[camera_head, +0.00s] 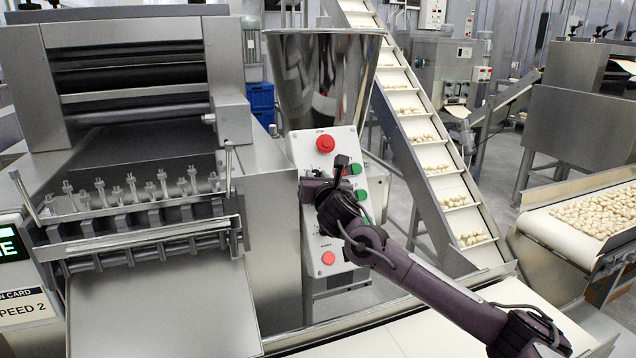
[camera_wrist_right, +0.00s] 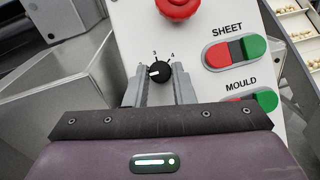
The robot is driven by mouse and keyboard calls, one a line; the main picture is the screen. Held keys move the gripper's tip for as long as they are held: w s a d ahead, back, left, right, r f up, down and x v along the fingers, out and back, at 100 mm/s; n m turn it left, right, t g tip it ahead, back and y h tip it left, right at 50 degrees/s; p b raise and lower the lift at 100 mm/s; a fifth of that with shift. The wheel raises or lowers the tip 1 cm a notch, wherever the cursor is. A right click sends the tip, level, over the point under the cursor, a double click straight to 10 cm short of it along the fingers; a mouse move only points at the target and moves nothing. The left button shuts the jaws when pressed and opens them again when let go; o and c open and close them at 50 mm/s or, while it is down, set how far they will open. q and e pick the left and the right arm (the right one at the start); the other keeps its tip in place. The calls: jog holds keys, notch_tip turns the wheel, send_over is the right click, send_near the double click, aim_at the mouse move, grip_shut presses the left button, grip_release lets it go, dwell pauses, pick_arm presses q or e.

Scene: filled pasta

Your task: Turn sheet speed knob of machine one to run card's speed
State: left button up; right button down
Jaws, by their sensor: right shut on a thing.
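The control panel (camera_head: 309,152) of machine one is pale, with a red button (camera_head: 325,143) at its top. In the right wrist view the black speed knob (camera_wrist_right: 159,72) sits below the red button. Its white mark points left, and a 3 and a 4 are printed above it. My right gripper (camera_wrist_right: 160,88) is shut on the knob, one finger on either side. In the head view my right gripper (camera_head: 318,188) is at the panel and covers the knob. My left gripper is not in view.
Sheet buttons (camera_wrist_right: 235,51) and mould buttons (camera_wrist_right: 250,104) lie right of the knob. The steel sheeting machine (camera_head: 130,80) stands left of the panel, a hopper (camera_head: 322,75) behind it. A sloped conveyor (camera_head: 425,140) carrying pasta rises at right.

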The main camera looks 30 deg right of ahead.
jog(key=shift+a+m+g+h+b, duration=0.15)
jog(key=shift+m+g+h+b, duration=0.45)
jog(key=shift+m, duration=0.6)
jog(key=shift+w+m+g+h, duration=0.1)
jog(key=shift+m+g+h, duration=0.3)
jog(key=shift+m, duration=0.8)
jog(key=m, duration=0.1)
jog(key=m+g+h, duration=0.1)
jog(key=shift+a+r+m, duration=0.1)
jog(key=shift+r+m, duration=0.1)
jog(key=shift+m, duration=0.2)
jog(key=shift+m+g+h, duration=0.3)
jog(key=shift+m+g, duration=0.3)
jog(key=shift+m, duration=0.7)
jog(key=c, duration=1.2)
grip_release()
jog(key=shift+c, duration=0.2)
jog(key=shift+f, duration=0.1)
